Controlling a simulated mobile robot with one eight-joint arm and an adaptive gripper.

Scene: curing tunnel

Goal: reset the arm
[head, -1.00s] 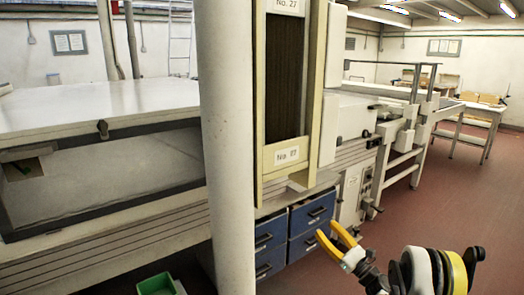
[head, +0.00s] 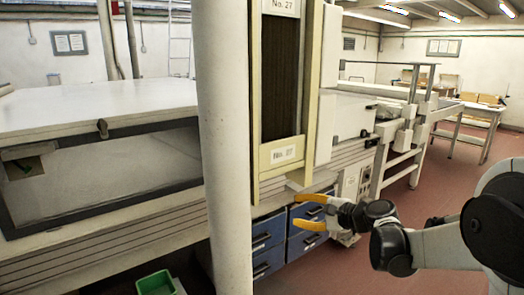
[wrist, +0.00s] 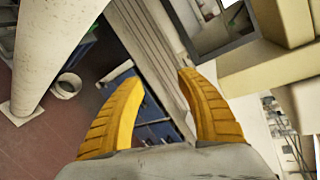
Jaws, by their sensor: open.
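My gripper (head: 309,212) is in the lower middle of the head view, its yellow fingers apart and pointing left. It is empty, in front of the blue drawers (head: 269,243). My arm comes in from the right edge. In the wrist view my gripper (wrist: 160,95) also shows open, with nothing between the two curved fingers. Part of the blue drawers shows behind the fingers there.
A white pillar (head: 224,150) stands left of my gripper. The tunnel machine (head: 100,115) with its window fills the left. A tall panel marked No. 27 (head: 284,156) stands above the drawers. A green bin (head: 156,284) is on the floor. The red floor (head: 440,185) at right is clear.

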